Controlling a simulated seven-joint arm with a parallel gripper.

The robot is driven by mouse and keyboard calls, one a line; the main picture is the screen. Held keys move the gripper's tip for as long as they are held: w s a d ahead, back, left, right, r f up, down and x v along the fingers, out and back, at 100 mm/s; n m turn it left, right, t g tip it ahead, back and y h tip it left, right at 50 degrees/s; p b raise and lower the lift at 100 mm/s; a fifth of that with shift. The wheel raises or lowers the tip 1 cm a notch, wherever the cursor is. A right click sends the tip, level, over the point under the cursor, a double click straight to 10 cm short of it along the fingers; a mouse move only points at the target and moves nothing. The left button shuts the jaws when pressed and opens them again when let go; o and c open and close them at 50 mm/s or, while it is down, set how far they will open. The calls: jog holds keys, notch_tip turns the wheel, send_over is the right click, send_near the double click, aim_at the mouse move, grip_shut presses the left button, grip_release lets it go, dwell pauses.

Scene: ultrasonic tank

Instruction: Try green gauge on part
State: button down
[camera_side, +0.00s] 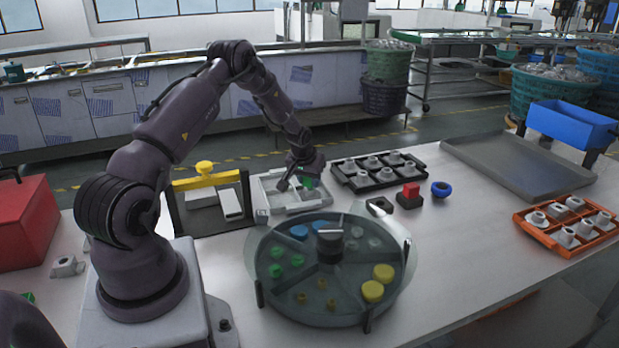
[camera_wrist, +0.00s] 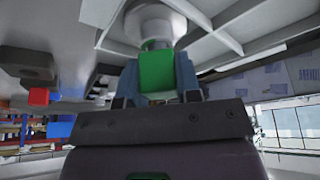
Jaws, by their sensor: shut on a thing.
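My gripper (camera_side: 299,180) is shut on the green gauge (camera_wrist: 157,72), which shows as a green block between the fingers in the wrist view. In the side view only a little green (camera_side: 309,183) shows beside the fingers. The gripper is low over a light grey compartment tray (camera_side: 266,203), whose walls also show in the wrist view (camera_wrist: 205,15). A pale grey rounded part (camera_wrist: 152,24) is right at the gauge's far end in the wrist view. I cannot tell whether the gauge touches it or is fitted on it. The part is hidden in the side view.
A black tray (camera_side: 345,180) of grey parts stands right of the grey tray. A round divided carousel (camera_side: 330,305) is in front; a yellow-handled frame (camera_side: 206,180) stands left.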

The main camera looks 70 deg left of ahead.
jog(key=shift+s+d+f, duration=0.1)
jog(key=shift+d+f, duration=0.05)
jog(key=shift+f, duration=0.55)
dwell(1.9)
notch_tip(320, 180, up, 21)
jog(key=w+d+r+m+t+h, duration=0.15)
jog(key=d+m, duration=0.35)
jog(key=d, duration=1.9)
jog(key=s+d+f+m+h, duration=0.15)
jog(key=s+d+m, duration=0.35)
jog(key=d, duration=0.9)
jog(key=shift+n, duration=0.5)
jog(key=f, duration=0.3)
jog(key=s+f, duration=0.1)
jog(key=f, duration=0.1)
jog(key=shift+a, duration=0.1)
jog(key=shift+f, duration=0.1)
